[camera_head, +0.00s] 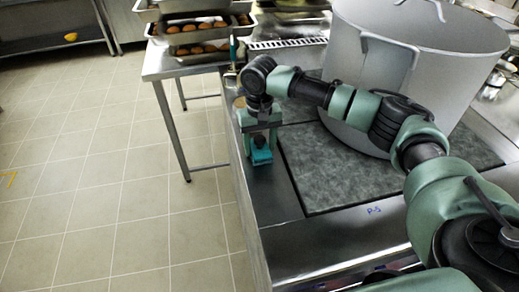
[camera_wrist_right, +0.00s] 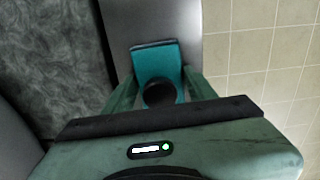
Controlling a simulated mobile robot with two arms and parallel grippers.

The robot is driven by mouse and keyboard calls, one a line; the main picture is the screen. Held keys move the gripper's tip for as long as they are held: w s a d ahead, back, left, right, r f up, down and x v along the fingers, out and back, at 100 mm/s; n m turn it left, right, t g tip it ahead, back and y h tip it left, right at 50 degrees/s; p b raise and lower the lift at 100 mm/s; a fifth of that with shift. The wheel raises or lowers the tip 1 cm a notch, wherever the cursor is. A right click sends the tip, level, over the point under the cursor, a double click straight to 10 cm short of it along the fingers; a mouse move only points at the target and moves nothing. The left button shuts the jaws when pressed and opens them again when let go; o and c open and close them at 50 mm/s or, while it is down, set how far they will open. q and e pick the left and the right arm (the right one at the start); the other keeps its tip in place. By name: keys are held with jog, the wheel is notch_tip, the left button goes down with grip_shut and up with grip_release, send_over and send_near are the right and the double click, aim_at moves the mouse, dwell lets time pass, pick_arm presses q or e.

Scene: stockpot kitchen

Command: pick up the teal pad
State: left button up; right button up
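The teal pad (camera_head: 261,157) lies near the left edge of the steel counter, under my right gripper (camera_head: 260,143). The right wrist view shows the teal pad (camera_wrist_right: 153,55) with a round black part on it, between the fingers of my right gripper (camera_wrist_right: 163,78). The gripper is open and points down, one finger on each side of the pad. I cannot tell whether either finger touches it. In the head view the gripper hides part of the pad. My left gripper is not in view.
A large grey stockpot (camera_head: 450,65) stands on a dark mottled mat (camera_head: 335,185), right of the pad. Trays of brown food (camera_head: 200,45) sit on a steel table (camera_head: 160,66) behind. Tiled floor (camera_head: 110,190) lies open left of the counter (camera_head: 320,248).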

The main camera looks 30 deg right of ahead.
aim_at(259, 139)
notch_tip(259, 139, up, 20)
jog(key=shift+r, duration=0.1)
dwell(0.7)
jog(key=o, duration=0.5)
jog(key=shift+c, duration=1.2)
jog(key=shift+a, duration=0.1)
